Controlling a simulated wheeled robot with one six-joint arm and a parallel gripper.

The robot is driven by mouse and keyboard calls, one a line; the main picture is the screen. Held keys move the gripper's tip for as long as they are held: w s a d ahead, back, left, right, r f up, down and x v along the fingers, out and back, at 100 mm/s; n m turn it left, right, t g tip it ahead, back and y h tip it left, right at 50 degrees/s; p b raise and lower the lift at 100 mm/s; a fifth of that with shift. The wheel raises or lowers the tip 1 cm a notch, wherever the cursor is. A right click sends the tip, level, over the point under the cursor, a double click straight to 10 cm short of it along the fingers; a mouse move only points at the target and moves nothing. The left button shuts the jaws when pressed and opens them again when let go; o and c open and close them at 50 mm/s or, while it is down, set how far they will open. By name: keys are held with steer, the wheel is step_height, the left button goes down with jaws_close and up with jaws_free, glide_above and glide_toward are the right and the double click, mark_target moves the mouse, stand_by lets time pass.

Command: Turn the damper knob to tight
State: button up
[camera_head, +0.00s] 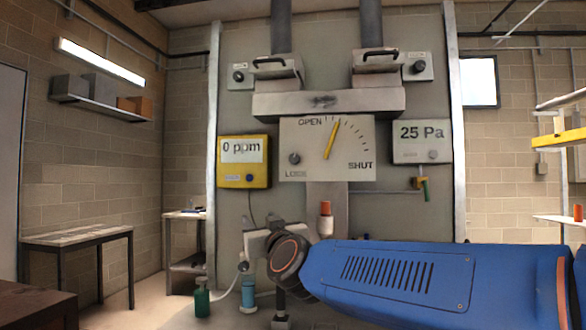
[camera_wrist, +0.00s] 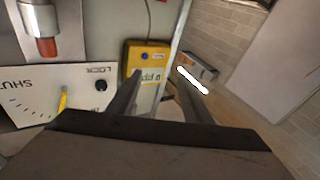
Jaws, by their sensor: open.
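The damper plate (camera_head: 345,150) is a pale panel with OPEN and SHUT marks and a yellow pointer (camera_head: 332,140), which leans a little right of upright, nearer OPEN. A small dark round knob (camera_head: 294,158) sits at its lower left, above a label that seems to read LOCK. In the wrist view, which looks upside down, the knob (camera_wrist: 101,86) is left of my gripper (camera_wrist: 158,70). My gripper's two dark fingers are apart and empty, pointing toward the yellow meter, not at the knob. In the head view the fingers are hidden. The knob's exact setting is too small to tell.
A yellow 0 ppm meter (camera_head: 243,162) hangs left of the plate and a 25 Pa gauge (camera_head: 422,143) right. Two handled hatches (camera_head: 277,68) (camera_head: 377,62) and a grey duct (camera_head: 328,103) are above. A pipe with an orange cap (camera_head: 325,209) stands below. Bottles (camera_head: 202,298) stand lower left.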

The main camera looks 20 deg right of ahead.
step_height(320, 180, up, 6)
steer(key=w+d+f+m+t+h, duration=0.1)
steer(key=w+d+m+h, duration=0.15)
steer(key=h, duration=0.25)
steer(key=m+g+h, duration=0.2)
steer(key=m+h, duration=0.3)
steer(key=h, duration=0.2)
glide_toward(294, 160)
steer(key=x, duration=0.8)
steer(key=shift+w, duration=0.1)
steer(key=shift+c, duration=0.7)
steer(key=c, duration=0.9)
